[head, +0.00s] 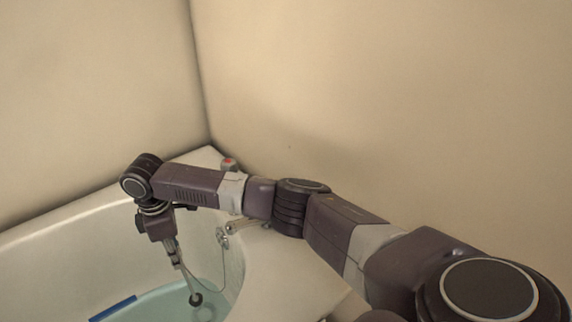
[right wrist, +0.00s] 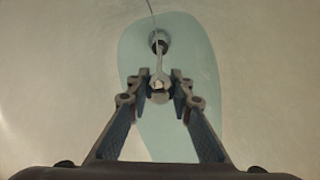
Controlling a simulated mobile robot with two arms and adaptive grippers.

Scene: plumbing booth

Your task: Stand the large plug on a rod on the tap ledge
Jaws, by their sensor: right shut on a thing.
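My right gripper (head: 177,262) reaches down into the bathtub and is shut on the rod of the large plug. The plug's dark round end (head: 195,299) is at the lower end of the pale rod, low over the water. In the right wrist view, the fingertips (right wrist: 159,88) close on the rod (right wrist: 159,66), with the plug's dark end (right wrist: 158,43) beyond. I cannot tell whether the plug touches the drain. The tap ledge (head: 280,275) is the white tub rim at the right, partly hidden behind my right arm. My left gripper is not in view.
The bathtub (head: 60,255) holds shallow water (head: 160,305). A metal tap fitting (head: 224,237) is on the tub's inner right side, and a thin chain hangs near it. A red-topped item (head: 229,164) stands at the back corner. A blue bar (head: 113,308) lies at the front left. Walls close in behind.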

